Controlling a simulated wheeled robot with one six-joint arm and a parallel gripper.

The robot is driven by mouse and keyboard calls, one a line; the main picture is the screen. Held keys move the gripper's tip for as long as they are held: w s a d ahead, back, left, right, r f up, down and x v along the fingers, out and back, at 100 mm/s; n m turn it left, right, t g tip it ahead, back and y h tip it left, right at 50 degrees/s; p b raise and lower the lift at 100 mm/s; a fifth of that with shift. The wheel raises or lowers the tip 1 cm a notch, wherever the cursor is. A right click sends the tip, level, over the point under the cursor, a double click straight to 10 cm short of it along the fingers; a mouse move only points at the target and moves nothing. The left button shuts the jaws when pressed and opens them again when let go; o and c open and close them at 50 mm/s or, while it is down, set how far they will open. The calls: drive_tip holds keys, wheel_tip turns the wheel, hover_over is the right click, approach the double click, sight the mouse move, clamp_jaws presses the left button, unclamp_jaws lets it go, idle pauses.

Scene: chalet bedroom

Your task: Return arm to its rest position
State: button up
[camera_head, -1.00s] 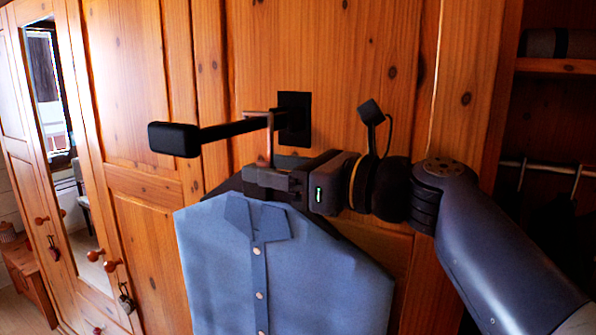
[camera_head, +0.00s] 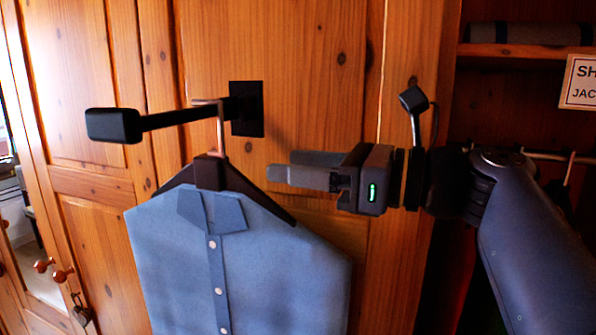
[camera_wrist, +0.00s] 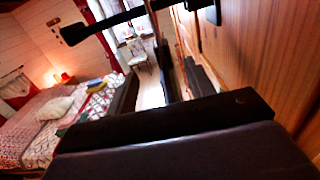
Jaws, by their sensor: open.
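My gripper (camera_head: 288,170) is open and empty in the head view, to the right of the hanger's neck and apart from it. The dark hanger (camera_head: 208,173) hangs by its copper-coloured hook (camera_head: 220,130) from a black wall peg (camera_head: 180,119). A blue buttoned shirt (camera_head: 270,275) hangs on the hanger below the peg. In the wrist view the black peg (camera_wrist: 105,22) crosses the top left. Large dark shapes fill the lower part of that view and hide what is below.
Wooden wardrobe panels (camera_head: 300,60) stand behind the peg. An open compartment on the right holds a shelf (camera_head: 520,50), a rail (camera_head: 545,155) and a partly visible sign (camera_head: 582,83). A bed (camera_wrist: 50,125) and a chair (camera_wrist: 138,58) show in the wrist view.

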sight(225, 152)
drive_tip(key=shift+a, duration=0.1)
idle(0.3)
drive_tip(key=p+x, duration=0.1)
drive_tip(key=x, duration=0.9)
drive_tip(key=shift+w+a+r+p, duration=0.1)
drive_tip(key=shift+w+a+p, duration=0.05)
drive_tip(key=shift+a+p, duration=0.2)
drive_tip(key=shift+d+r+p, duration=0.15)
drive_tip(key=shift+r+p, duration=0.2)
drive_tip(key=shift+r, duration=0.15)
drive_tip(key=shift+f, duration=0.15)
